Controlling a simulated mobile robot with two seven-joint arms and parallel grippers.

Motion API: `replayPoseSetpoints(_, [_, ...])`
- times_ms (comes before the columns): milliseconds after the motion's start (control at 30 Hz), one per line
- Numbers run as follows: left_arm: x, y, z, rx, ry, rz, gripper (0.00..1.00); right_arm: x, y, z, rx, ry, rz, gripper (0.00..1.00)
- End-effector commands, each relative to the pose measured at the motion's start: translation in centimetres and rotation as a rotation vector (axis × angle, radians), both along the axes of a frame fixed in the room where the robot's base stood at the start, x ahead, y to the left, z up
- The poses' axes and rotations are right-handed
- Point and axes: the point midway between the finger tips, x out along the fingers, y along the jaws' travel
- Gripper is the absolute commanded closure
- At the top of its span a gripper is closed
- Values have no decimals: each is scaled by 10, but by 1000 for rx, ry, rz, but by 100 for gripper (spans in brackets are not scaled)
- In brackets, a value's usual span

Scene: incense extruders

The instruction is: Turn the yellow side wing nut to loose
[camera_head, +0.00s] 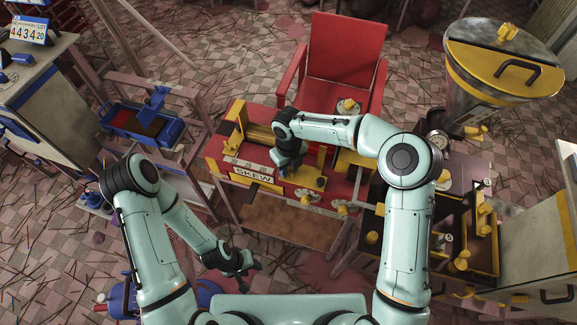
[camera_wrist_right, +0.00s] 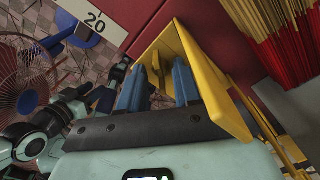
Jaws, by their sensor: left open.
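The red machine with a SKEW plate (camera_head: 253,174) stands in the middle of the head view, with yellow blocks and frame parts on it. Small yellow knobs (camera_head: 342,208) sit along its front right edge; I cannot tell which one is the side wing nut. My right gripper (camera_head: 287,165) is over the machine's middle. In the right wrist view its blue fingers (camera_wrist_right: 158,88) are apart, beside and partly inside a bent yellow plate (camera_wrist_right: 200,60). My left gripper (camera_head: 243,266) is open and empty, low in front of the machine.
A red chair (camera_head: 343,50) stands behind the machine. A metal hopper with a yellow band (camera_head: 490,75) is at the back right. A dark yellow-edged tray (camera_head: 450,235) with several yellow pieces lies at the right. A blue tray (camera_head: 143,125) is at the left.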

Motion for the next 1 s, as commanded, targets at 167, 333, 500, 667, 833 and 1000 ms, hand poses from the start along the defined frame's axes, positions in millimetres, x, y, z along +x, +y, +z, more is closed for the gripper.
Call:
replayPoseSetpoints(167, [0,0,0,0,0,0,57,0,0,4,1,-2,-1,67])
replayPoseSetpoints(333, [0,0,0,0,0,0,57,1,0,27,1,-5,0,67])
replayPoseSetpoints(500, [0,0,0,0,0,0,57,1,0,67,3,-6,-1,67])
replayPoseSetpoints(667, [0,0,0,0,0,0,57,1,0,100,1,-4,0,67])
replayPoseSetpoints(833, [0,0,0,0,0,0,57,1,0,124,1,-2,-1,67])
replayPoseSetpoints(1000, [0,0,0,0,0,0,57,0,0,133,0,0,1,67])
